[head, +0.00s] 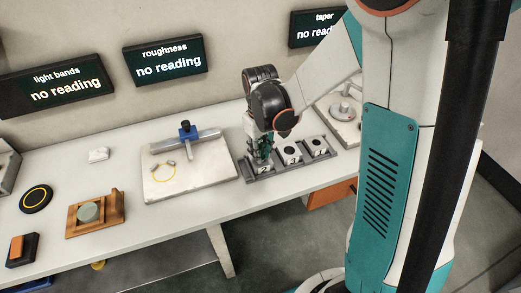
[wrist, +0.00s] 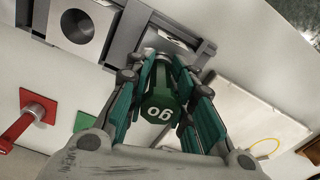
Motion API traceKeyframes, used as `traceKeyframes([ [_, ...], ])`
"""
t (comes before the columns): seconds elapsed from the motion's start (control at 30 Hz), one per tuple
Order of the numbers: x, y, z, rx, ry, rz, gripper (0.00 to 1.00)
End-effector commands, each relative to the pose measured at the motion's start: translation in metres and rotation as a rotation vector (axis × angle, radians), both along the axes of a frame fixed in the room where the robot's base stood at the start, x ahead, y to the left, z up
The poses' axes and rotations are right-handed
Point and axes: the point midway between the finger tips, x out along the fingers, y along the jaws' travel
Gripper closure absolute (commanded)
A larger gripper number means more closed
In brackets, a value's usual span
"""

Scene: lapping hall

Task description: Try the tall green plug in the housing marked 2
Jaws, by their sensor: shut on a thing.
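A green plug (wrist: 158,112) with white characters on its end face, like "06" or "90", stands between my fingers in the wrist view. My gripper (wrist: 165,62) is shut on it. In the head view my gripper (head: 262,152) is over the left end of a grey rack (head: 276,175) with three pale housings. The left housing (head: 258,167) is partly hidden by my fingers; the middle housing (head: 291,154) and right housing (head: 317,146) show dark open bores. I cannot read any housing number. Whether the plug's far end is inside the left housing is hidden.
A pale plate (head: 165,182) with a blue-clamped bar (head: 188,132) and small pieces lies left of the rack. A round fixture (head: 343,108) stands behind the rack, right. A wooden holder (head: 95,213) is farther left. Wall displays read "no reading".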

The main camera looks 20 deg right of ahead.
Motion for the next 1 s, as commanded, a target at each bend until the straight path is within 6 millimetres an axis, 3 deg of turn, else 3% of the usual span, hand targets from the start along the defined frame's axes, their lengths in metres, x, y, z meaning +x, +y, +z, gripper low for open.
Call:
traceKeyframes([
  [1.0, 0.0000, 0.0000, -0.0108, 0.000, 0.000, 0.000, 1.00],
])
